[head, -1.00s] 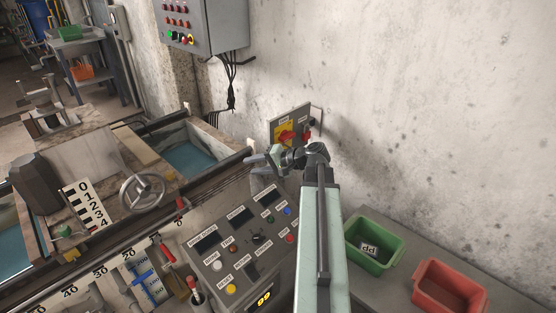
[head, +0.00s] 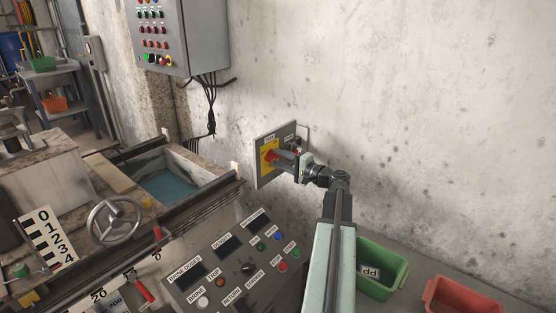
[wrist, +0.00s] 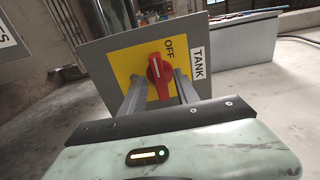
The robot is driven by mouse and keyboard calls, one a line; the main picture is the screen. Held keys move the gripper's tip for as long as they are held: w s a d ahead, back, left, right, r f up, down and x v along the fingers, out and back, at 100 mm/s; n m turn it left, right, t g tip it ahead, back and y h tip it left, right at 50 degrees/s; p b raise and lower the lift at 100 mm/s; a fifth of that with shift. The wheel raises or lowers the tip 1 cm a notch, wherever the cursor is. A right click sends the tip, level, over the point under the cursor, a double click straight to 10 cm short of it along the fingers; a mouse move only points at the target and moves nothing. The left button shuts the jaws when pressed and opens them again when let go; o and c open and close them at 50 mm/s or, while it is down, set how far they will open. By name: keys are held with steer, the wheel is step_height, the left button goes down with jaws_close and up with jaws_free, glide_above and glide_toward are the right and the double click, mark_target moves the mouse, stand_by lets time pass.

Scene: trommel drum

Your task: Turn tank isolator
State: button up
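The tank isolator is a red rotary knob (wrist: 159,76) on a yellow plate (wrist: 127,66), with OFF printed above it and a TANK label (wrist: 201,63) to its right. The knob has a white mark near its upper end. In the head view the knob (head: 271,156) sits on a grey panel (head: 262,179) on the wall. My gripper (wrist: 158,80) is open, with one finger on each side of the knob. I see gaps between fingers and knob; my gripper (head: 279,157) partly covers the plate in the head view.
A second switch sits just right of the isolator, beyond my gripper. A control console (head: 187,291) lies below, with a green bin (head: 388,283) and a red bin (head: 470,300) to the right. A grey control box (head: 205,38) hangs upper left.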

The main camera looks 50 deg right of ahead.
steer(key=shift+w, duration=0.25)
jaws_close()
steer(key=shift+m, duration=0.4)
steer(key=m, duration=1.2)
steer(key=shift+m, duration=2.4)
steer(key=shift+a, duration=0.1)
